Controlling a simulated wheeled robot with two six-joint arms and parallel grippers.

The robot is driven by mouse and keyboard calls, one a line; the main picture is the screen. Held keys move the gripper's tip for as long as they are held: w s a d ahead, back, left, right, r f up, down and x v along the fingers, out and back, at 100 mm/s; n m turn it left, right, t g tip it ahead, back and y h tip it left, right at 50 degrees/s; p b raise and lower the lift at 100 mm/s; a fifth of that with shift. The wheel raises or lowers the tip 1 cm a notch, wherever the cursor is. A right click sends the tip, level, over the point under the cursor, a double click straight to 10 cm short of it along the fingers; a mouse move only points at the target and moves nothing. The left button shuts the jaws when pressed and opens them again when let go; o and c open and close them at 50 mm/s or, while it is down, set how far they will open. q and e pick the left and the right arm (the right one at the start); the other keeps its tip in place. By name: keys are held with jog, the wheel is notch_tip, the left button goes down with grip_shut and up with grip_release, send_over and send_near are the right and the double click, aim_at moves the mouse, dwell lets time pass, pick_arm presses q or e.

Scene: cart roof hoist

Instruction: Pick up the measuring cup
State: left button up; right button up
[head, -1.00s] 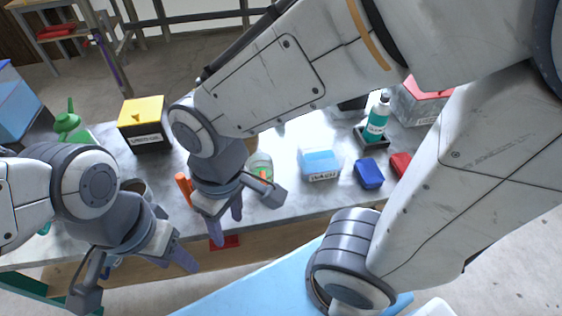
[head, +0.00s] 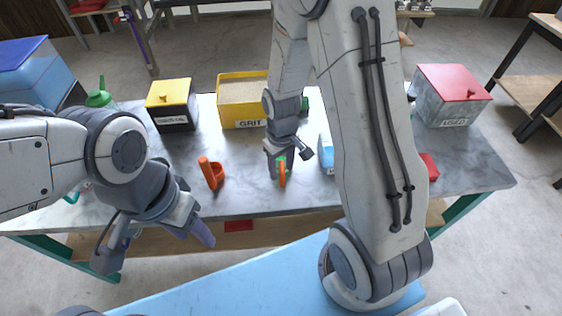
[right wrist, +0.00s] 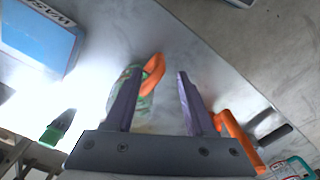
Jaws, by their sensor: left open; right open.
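The measuring cup looks clear with green marks and has an orange handle (head: 282,176). In the head view my right gripper mostly hides it. In the right wrist view the measuring cup (right wrist: 147,103) is partly behind the left finger, and its orange handle reaches into the gap between the fingers. My right gripper (right wrist: 158,72) is open, with its fingers close to the handle; contact cannot be told. It also shows above the bench in the head view (head: 288,158). My left gripper (head: 155,246) is open and empty at the bench's front edge, left of the cup.
An orange tool (head: 211,174) stands on the bench (head: 245,197) left of the cup. Behind are a yellow GRIT bin (head: 242,100) and a yellow-lidded black box (head: 172,105). A blue box (right wrist: 38,38) and red block (head: 429,167) lie right; a red-lidded box (head: 450,95) stands back right.

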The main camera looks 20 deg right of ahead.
jog(key=f, duration=0.5)
jog(key=shift+s+p, duration=0.2)
jog(key=shift+p, duration=0.1)
jog(key=shift+d, duration=0.1)
grip_shut()
